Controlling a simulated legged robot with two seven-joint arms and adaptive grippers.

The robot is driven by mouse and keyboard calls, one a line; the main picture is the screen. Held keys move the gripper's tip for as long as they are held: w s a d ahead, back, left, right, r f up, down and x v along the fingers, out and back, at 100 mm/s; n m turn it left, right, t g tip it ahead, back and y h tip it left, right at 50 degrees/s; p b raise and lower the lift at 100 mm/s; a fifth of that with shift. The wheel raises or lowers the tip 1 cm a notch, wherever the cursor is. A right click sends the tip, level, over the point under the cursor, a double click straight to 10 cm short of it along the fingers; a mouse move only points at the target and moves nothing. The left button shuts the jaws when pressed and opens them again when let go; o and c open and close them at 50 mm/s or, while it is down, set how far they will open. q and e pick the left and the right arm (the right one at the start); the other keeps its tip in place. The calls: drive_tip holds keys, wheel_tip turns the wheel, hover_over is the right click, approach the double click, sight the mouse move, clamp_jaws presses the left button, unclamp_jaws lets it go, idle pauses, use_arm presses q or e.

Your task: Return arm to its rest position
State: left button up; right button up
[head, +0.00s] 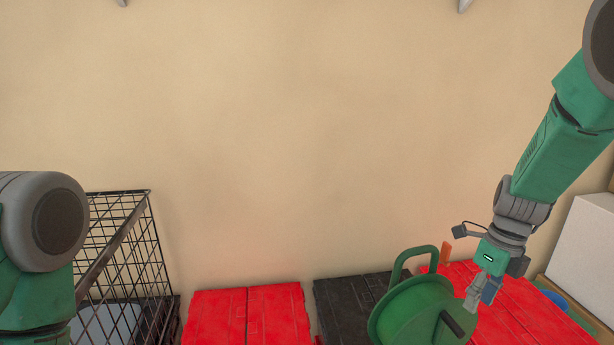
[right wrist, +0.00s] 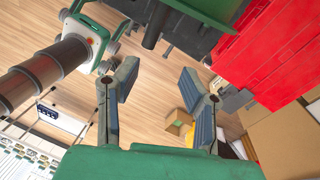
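My right arm comes down from the upper right in the head view. Its gripper (head: 478,295) points down over the red lids, beside a green round reel-like thing with a loop handle (head: 410,312). In the right wrist view my right gripper (right wrist: 158,72) has its two fingers well apart, with only distant floor visible between them. Nothing is held. Of my left arm, only a grey joint and green link show at the left edge of the head view; its gripper is out of view.
Red tote lids (head: 247,316) and a black one (head: 345,300) line the bottom. A black wire crate (head: 150,245) stands at the left, a white box (head: 585,250) at the right. A red tote (right wrist: 270,50) and cardboard boxes (right wrist: 285,145) show in the wrist view. The wall area is clear.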

drive_tip(key=s+a+f+n+h+b, duration=0.1)
drive_tip(key=s+f+n+h+b, duration=0.1)
drive_tip(key=s+f+n, duration=0.75)
drive_tip(key=s+f+n+h+b, duration=0.1)
drive_tip(key=s+f+n, duration=0.55)
drive_tip(key=f, duration=0.55)
drive_tip(key=s+a+f+n+b, duration=0.1)
drive_tip(key=s+a+f+n, duration=0.1)
drive_tip(key=s+n, duration=0.2)
drive_tip(key=s+a+f+n+y+b, duration=0.1)
drive_tip(key=s+a+f+n, duration=0.1)
drive_tip(key=s+n, duration=0.3)
drive_tip(key=s+a+f+n+t, duration=0.1)
drive_tip(key=s+a+f+n, duration=0.1)
drive_tip(key=n, duration=0.5)
drive_tip(key=shift+s+a+f+b, duration=0.25)
drive_tip(key=shift+s+a+b, duration=0.15)
drive_tip(key=shift+s+a, duration=0.65)
drive_tip(key=shift+d, duration=0.15)
